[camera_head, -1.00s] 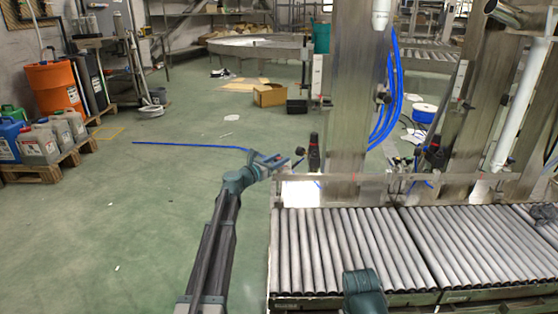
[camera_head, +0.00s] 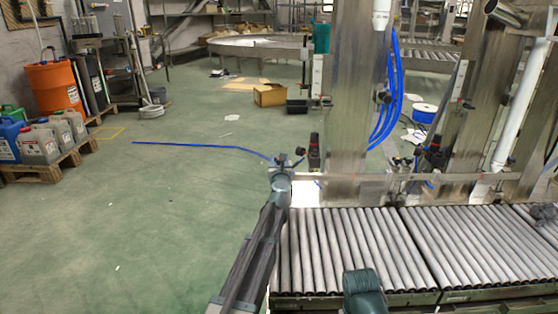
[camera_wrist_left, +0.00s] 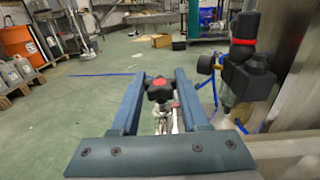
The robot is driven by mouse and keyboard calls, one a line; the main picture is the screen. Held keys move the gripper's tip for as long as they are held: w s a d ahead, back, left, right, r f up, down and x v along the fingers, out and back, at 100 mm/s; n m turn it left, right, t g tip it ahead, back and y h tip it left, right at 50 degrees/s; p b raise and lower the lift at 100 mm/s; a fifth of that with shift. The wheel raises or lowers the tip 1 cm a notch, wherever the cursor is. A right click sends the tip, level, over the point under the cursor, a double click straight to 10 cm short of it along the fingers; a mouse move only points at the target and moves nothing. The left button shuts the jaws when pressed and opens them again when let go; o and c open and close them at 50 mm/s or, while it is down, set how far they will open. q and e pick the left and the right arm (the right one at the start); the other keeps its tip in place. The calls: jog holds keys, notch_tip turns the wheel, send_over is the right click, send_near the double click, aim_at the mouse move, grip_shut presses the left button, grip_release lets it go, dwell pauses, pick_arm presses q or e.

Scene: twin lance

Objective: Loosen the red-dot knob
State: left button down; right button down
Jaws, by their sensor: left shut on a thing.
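The red-dot knob (camera_wrist_left: 160,88) is a black lobed knob with a red centre, seen in the left wrist view. My left gripper (camera_wrist_left: 161,74) has one finger on each side of it and is shut on it. In the head view my left gripper (camera_head: 282,161) is at the left end of the metal rail, and I cannot make out the knob clearly there.
A black valve unit with a red band (camera_wrist_left: 248,58) stands close to the right of my left gripper. A metal post (camera_head: 346,110) rises behind the roller conveyor (camera_head: 335,250). Open green floor (camera_head: 150,220) lies to the left.

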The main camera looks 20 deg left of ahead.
pick_arm(q)
jog(key=shift+n+g+y, duration=0.4)
jog(key=shift+n+y, duration=0.2)
jog(key=shift+y, duration=0.3)
jog(key=shift+c, duration=2)
grip_release()
jog(key=v, duration=1.3)
jog(key=shift+s+d, duration=0.3)
jog(key=shift+d, duration=0.1)
